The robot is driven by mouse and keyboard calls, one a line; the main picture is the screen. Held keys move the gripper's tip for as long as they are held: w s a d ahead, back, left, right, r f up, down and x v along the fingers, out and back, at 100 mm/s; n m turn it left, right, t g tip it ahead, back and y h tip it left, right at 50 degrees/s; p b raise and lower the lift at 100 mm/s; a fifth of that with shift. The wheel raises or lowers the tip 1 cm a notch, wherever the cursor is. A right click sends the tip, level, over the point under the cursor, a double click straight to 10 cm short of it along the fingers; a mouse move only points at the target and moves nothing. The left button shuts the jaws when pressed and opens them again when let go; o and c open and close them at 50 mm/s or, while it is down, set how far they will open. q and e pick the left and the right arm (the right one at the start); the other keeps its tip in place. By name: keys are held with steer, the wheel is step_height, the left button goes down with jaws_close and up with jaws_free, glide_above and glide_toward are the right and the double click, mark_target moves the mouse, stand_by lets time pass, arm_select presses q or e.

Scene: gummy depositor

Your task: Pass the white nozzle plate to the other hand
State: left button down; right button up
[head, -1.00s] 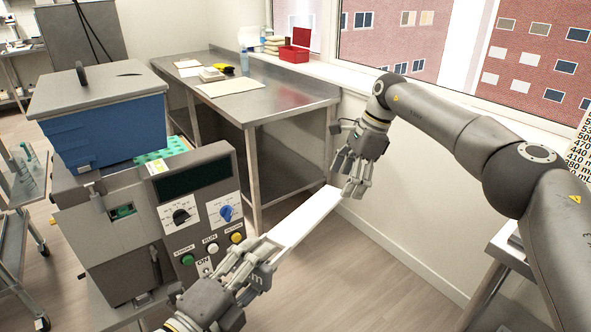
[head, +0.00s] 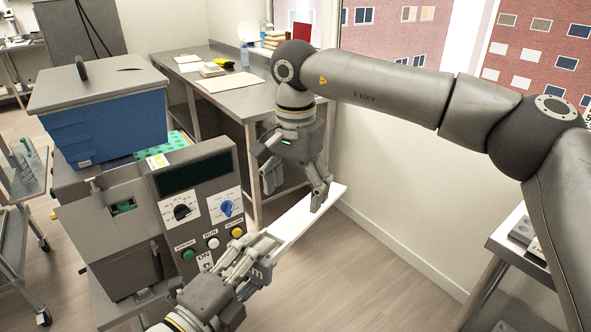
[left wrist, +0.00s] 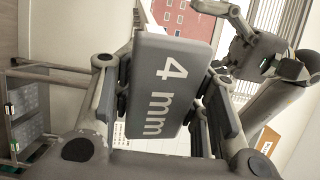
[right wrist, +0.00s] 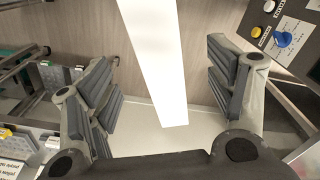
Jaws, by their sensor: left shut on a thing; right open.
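The white nozzle plate (head: 308,214) is a long flat bar in the head view, slanting up and right from my left gripper (head: 250,256). My left gripper is shut on its near end. In the left wrist view a grey end block (left wrist: 168,85) marked "4 mm" sits between the left fingers. My right gripper (head: 294,186) is open around the far part of the plate, fingers pointing down. In the right wrist view the plate (right wrist: 155,60) runs between the spread right fingers (right wrist: 165,85), with a gap on both sides.
The depositor machine (head: 130,215) with its blue hopper (head: 105,125) and control knobs stands at the left, close to my left gripper. A steel table (head: 250,100) with papers is behind. A steel bench (head: 510,235) is at the right. Open floor lies between.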

mark_target(295, 218)
step_height(295, 218, down, 7)
stand_by(0.3)
steer(key=shift+c, duration=0.4)
steer(key=c, duration=1.2)
arm_select(q)
steer(key=c, duration=0.7)
jaws_free()
steer(key=shift+c, duration=0.2)
